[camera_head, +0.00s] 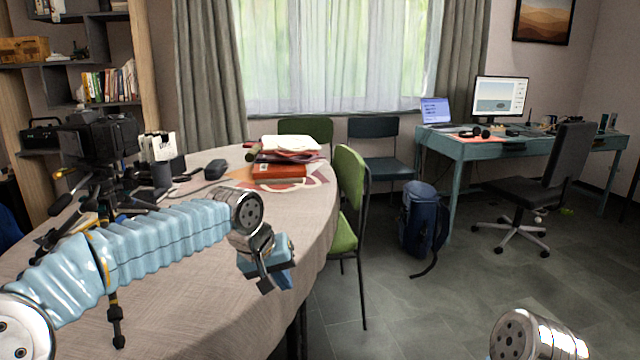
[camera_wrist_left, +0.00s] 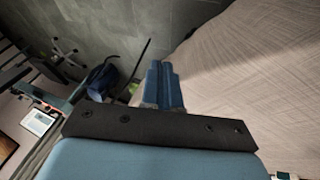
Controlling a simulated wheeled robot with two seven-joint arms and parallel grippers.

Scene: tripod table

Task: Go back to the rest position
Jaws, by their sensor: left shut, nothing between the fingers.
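My left gripper (camera_head: 280,278) is near the right edge of the round, cloth-covered table (camera_head: 190,318). In the left wrist view its blue fingers (camera_wrist_left: 162,86) are together, with nothing between them. My left arm, in a light blue ribbed sleeve, reaches in from the left over the table. Of my right arm, only a silver metal part shows at the bottom right of the head view. My right gripper is out of view.
On the table are a camera on a tripod (camera_head: 100,140) and a stack of books (camera_head: 280,172). A green chair (camera_head: 349,200) stands close by the table's right side. A blue backpack (camera_head: 420,218) is on the floor beyond. Grey floor lies open at right.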

